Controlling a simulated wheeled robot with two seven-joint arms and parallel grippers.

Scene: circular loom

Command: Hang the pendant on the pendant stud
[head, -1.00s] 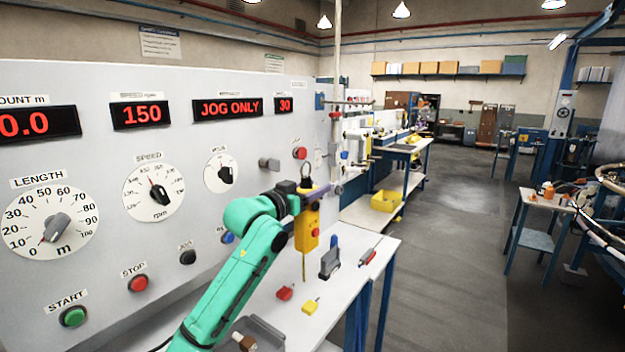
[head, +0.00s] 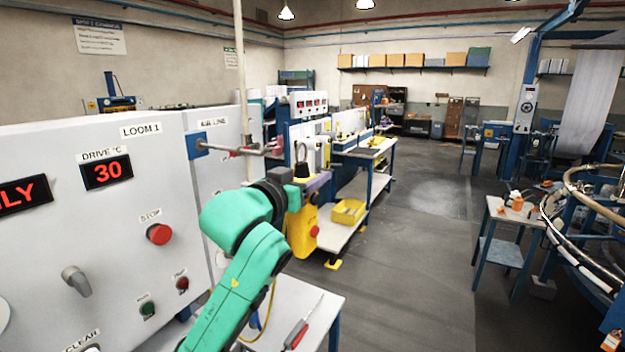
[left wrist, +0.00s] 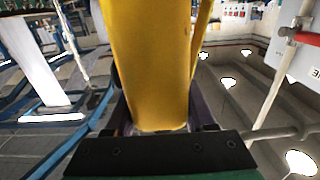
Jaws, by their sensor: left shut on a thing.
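The yellow pendant (head: 301,235) has a red button, a black loop (head: 301,153) at its top and a yellow cord below. My left gripper (head: 310,187) is shut on its upper part and holds it roughly upright, clear of the table. The left wrist view shows its yellow body (left wrist: 151,65) between my fingers. A grey rod (head: 240,149) sticks out from a blue block (head: 197,145) on the panel near the AIR LINE label. I cannot tell whether this is the pendant stud. The pendant's loop appears right of the rod's tip, apart from it. My right gripper is out of view.
The grey LOOM 1 panel (head: 60,190) with a red stop button (head: 158,234) stands at left. A white table (head: 305,292) with a red-handled tool (head: 296,334) is below my arm. A yellow bin (head: 348,212) sits on a shelf beyond.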

